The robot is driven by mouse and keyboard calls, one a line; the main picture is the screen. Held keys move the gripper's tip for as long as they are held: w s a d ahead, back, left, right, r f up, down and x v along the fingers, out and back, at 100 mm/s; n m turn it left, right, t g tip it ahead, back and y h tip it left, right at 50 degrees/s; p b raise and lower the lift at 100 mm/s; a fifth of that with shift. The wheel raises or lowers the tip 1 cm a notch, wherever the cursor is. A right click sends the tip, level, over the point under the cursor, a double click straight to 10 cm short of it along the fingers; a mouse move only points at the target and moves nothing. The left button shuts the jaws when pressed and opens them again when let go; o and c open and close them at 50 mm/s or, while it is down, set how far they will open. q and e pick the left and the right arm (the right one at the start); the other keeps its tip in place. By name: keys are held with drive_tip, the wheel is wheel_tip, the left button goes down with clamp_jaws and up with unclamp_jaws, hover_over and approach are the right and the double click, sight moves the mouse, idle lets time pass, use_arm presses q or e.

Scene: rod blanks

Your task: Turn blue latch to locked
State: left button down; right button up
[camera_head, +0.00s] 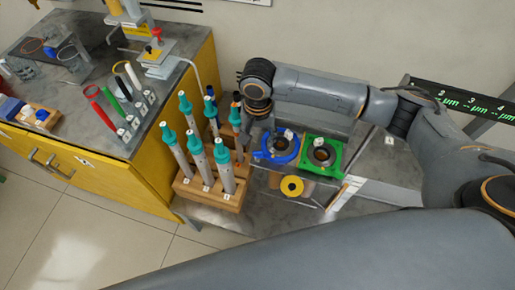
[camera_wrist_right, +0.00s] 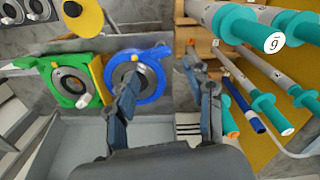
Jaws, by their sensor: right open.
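The blue latch fixture (camera_head: 280,146) is a round blue ring around a dark metal bore, on the grey bench next to a green one. It also shows in the wrist view (camera_wrist_right: 151,85), just beyond my right gripper's left finger, which covers part of it. My right gripper (camera_wrist_right: 168,108) is open and empty, its two dark fingers wide apart. In the head view it (camera_head: 246,122) points down just left of the blue ring, between it and the rod rack. I cannot tell whether a finger touches the ring. My left gripper is out of view.
The green fixture (camera_head: 322,153) sits right of the blue one. A wooden rack (camera_head: 208,192) of teal-capped rods stands close on the left. A yellow disc (camera_head: 292,186) is in front. A yellow cabinet (camera_head: 165,150) stands further left.

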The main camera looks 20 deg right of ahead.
sight(258, 152)
wheel_tip(258, 152, down, 7)
drive_tip(key=shift+r, duration=0.1)
idle(0.3)
clamp_jaws()
drive_tip(key=n+p, duration=0.1)
drive_tip(key=p, duration=0.1)
drive_tip(key=n+p, duration=0.1)
drive_tip(key=shift+r+n+p, duration=0.25)
drive_tip(key=shift+n+p, duration=0.05)
drive_tip(key=shift+p, duration=0.1)
drive_tip(key=n+p, duration=0.2)
drive_tip(key=n, duration=0.1)
drive_tip(key=shift+f, duration=0.1)
drive_tip(key=shift+f+n+p, duration=0.1)
drive_tip(key=shift+n+p, duration=0.55)
drive_tip(key=shift+n, duration=0.05)
